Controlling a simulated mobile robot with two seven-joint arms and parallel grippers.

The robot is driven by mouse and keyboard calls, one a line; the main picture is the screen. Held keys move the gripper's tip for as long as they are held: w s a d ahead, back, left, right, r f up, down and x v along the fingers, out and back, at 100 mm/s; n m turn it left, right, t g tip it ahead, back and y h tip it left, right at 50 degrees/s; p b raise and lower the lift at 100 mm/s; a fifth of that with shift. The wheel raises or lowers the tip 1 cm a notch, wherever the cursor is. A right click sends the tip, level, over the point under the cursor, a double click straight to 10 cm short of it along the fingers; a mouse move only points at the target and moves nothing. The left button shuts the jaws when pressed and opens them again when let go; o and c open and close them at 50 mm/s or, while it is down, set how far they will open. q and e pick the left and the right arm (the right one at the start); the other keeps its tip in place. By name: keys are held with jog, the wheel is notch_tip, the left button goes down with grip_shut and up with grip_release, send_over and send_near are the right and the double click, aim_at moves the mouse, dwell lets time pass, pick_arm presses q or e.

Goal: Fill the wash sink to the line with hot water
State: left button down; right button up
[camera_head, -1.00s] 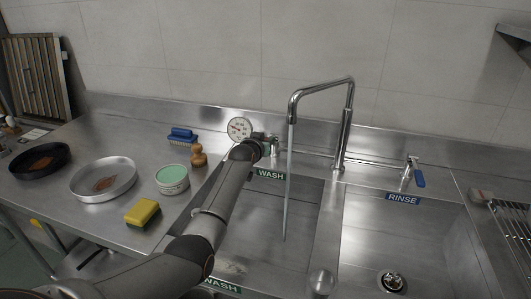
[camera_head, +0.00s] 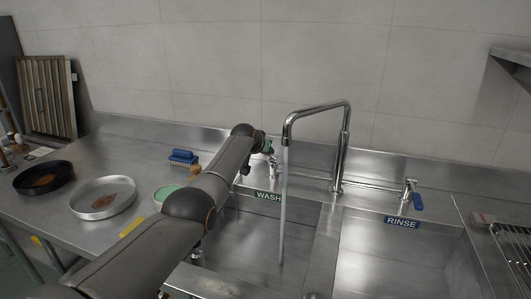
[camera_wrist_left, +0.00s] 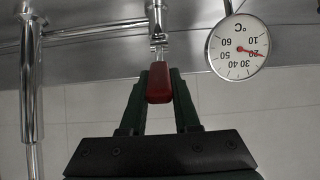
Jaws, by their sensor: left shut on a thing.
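The wash sink (camera_head: 245,236) is the left basin, marked by a green WASH label (camera_head: 268,196). A thin stream of water (camera_head: 283,215) falls into it from the tall spout (camera_head: 318,108). The fill line and water level cannot be made out. My left gripper (camera_wrist_left: 158,88) is shut on the red tap handle (camera_wrist_left: 159,82) at the back wall. In the head view my left gripper (camera_head: 262,143) is partly hidden by its arm. A round dial thermometer (camera_wrist_left: 238,46) beside the handle shows upside down, its red needle near 20 °C. My right gripper is not in view.
The rinse sink (camera_head: 400,262) with a blue-handled tap (camera_head: 416,199) is to the right. A dark pan (camera_head: 43,177), a pale pan (camera_head: 103,197), a blue brush (camera_head: 183,157) and a partly hidden green-topped tub (camera_head: 164,193) stand on the left counter.

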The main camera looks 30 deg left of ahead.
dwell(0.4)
pick_arm(q)
jog(key=c, duration=0.6)
grip_release()
jog(key=shift+c, duration=0.2)
jog(key=shift+r, duration=0.15)
jog(key=shift+s+r+p, duration=0.25)
jog(key=shift+s+p, duration=0.1)
jog(key=shift+p, duration=0.2)
jog(key=shift+p+v, duration=0.65)
jog(key=shift+v, duration=0.2)
jog(key=v, duration=1)
jog(key=shift+f, duration=0.15)
